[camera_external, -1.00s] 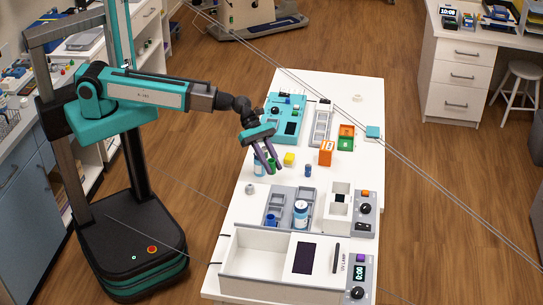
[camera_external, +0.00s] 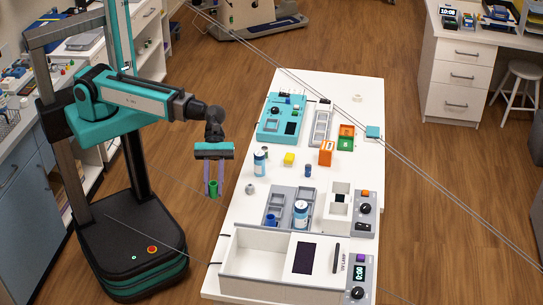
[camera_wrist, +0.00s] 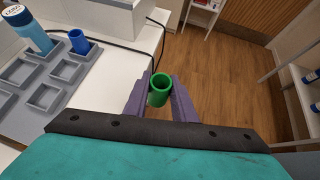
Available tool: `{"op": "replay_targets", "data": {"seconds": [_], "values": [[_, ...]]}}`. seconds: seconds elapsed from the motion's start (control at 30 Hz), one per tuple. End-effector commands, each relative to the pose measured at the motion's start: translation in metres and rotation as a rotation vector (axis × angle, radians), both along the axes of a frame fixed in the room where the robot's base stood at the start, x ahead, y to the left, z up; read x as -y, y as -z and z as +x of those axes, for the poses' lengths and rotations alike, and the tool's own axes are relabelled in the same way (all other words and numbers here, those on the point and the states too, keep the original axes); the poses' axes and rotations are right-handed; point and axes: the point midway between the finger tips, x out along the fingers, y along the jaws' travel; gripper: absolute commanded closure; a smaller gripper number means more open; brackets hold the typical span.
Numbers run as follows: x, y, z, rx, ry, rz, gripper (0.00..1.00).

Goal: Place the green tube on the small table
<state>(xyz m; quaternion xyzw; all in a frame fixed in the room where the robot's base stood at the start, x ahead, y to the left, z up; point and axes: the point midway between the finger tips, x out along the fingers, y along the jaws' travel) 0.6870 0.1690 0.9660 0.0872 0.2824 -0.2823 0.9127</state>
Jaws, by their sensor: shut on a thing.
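The green tube (camera_external: 213,188) is upright between the purple fingers of my gripper (camera_external: 213,186). My gripper is shut on it and holds it just past the left edge of the white table (camera_external: 270,160), over the floor. In the wrist view the tube's open top (camera_wrist: 160,85) shows between the two fingers (camera_wrist: 161,95). Which piece the task calls the small table cannot be told for sure; the long white table is the nearest surface.
A grey tray (camera_external: 277,196) holds a blue cup (camera_external: 270,219) and a white-and-blue bottle (camera_external: 301,213). Another bottle (camera_external: 260,163), a yellow cube (camera_external: 289,158) and an orange box (camera_external: 326,153) stand on the white table. Wood floor (camera_external: 190,240) is clear between base and table.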

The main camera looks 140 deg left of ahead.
Motion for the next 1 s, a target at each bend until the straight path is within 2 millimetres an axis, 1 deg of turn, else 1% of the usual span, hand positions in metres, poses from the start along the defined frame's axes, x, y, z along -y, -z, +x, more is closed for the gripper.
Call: {"op": "replay_targets", "data": {"seconds": [0.03,0.2,0.4,0.5,0.6,0.7,0.8,1.0], "values": [[0.017,0.000,0.001,0.001,0.029,0.001,1.00],[0.067,-0.002,0.001,0.001,0.116,0.000,1.00],[0.121,-0.004,-0.003,0.000,0.212,0.000,1.00],[0.142,-0.005,-0.006,0.000,0.251,0.000,1.00],[0.157,-0.006,-0.008,0.001,0.278,0.001,1.00],[0.166,-0.007,-0.010,0.000,0.295,0.000,1.00],[0.169,-0.007,-0.010,0.000,0.302,0.000,1.00],[0.169,-0.008,-0.010,0.000,0.301,0.000,1.00]]}}
